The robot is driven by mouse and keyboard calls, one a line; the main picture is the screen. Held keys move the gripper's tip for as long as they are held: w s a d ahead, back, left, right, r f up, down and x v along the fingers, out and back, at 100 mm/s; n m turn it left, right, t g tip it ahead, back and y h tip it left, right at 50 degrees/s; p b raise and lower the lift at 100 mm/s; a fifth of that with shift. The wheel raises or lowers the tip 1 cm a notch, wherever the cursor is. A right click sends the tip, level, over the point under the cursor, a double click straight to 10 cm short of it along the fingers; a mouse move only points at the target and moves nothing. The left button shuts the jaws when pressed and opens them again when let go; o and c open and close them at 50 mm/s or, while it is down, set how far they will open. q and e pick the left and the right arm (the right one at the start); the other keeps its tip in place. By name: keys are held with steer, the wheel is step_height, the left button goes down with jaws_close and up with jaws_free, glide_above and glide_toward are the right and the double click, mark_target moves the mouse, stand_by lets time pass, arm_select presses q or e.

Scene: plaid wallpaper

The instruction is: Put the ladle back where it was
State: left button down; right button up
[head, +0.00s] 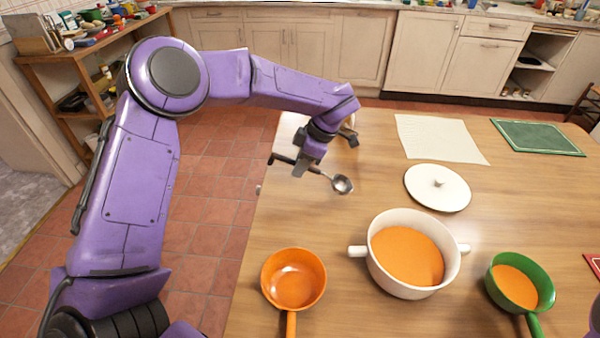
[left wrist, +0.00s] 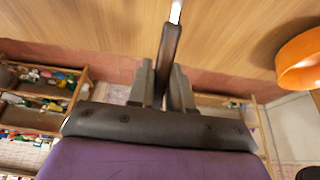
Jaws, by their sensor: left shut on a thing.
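A ladle (head: 342,184) with a dark handle and a metal bowl is held by my left gripper (head: 301,168) above the left edge of the wooden table. In the left wrist view the two fingers (left wrist: 165,90) are shut on the ladle's dark handle (left wrist: 170,50), and its metal shaft runs out of the top of the picture. In the head view the ladle's bowl points right, toward the middle of the table. My right gripper is not in view; only a bit of purple shows at the right edge of the head view.
On the table (head: 370,130) stand an orange pan (head: 293,279), a white pot (head: 372,265) of orange soup, a green pan (head: 547,290) of soup, a white lid (head: 437,200), a cream cloth (head: 440,138) and a green board (head: 537,137).

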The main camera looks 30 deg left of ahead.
mark_target(319, 169)
arm_select(q)
steer(key=shift+a+f, duration=0.15)
steer(key=shift+f, duration=1.55)
steer(key=c, duration=1)
jaws_free()
steer(key=shift+f, duration=0.15)
steer(key=shift+c, duration=0.2)
steer(key=v, duration=1.2)
steer(key=shift+w, duration=0.1)
